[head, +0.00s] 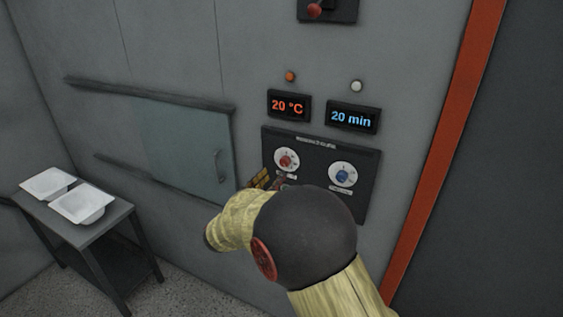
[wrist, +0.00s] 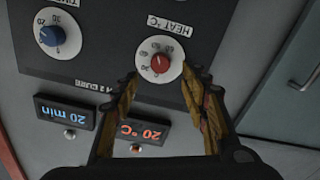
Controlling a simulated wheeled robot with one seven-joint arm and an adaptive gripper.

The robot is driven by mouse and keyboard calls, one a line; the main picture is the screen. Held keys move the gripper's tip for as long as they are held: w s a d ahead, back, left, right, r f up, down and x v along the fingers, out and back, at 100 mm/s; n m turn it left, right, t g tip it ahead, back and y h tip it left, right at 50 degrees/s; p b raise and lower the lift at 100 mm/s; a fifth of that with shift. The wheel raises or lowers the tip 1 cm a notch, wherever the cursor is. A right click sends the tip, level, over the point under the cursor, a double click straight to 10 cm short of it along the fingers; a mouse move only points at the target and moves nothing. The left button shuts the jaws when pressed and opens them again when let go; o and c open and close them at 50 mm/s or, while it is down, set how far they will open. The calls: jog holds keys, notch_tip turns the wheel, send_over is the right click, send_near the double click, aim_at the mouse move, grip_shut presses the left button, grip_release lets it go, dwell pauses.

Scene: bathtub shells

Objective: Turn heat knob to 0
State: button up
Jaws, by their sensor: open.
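The heat knob (head: 286,161) is red on a white round dial, on the left of a dark panel (head: 366,200) on the wall. In the wrist view, the heat knob (wrist: 160,63) shows under a "HEAT °C" label, with the panel upside down. My gripper (wrist: 160,77) is open, its two yellow-and-black fingers spread to either side below the knob in that view, with nothing between them. Whether the tips touch the dial is unclear. In the head view my gripper (head: 271,181) is just below-left of the knob, partly hidden by my arm. The heat display (head: 289,105) reads 20 °C.
A blue knob (head: 342,175) sits right of the heat knob. The time display (head: 353,118) reads 20 min. A sliding glass door (head: 180,145) with a handle is at left. A side table (head: 85,232) holds two white trays (head: 82,202).

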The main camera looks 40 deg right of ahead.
aim_at(283, 163)
jog(key=x, duration=0.7)
jog(key=shift+w+d, duration=0.2)
jog(key=shift+d, duration=0.15)
jog(key=c, duration=0.3)
jog(key=c, duration=0.8)
jog(key=shift+c, duration=0.3)
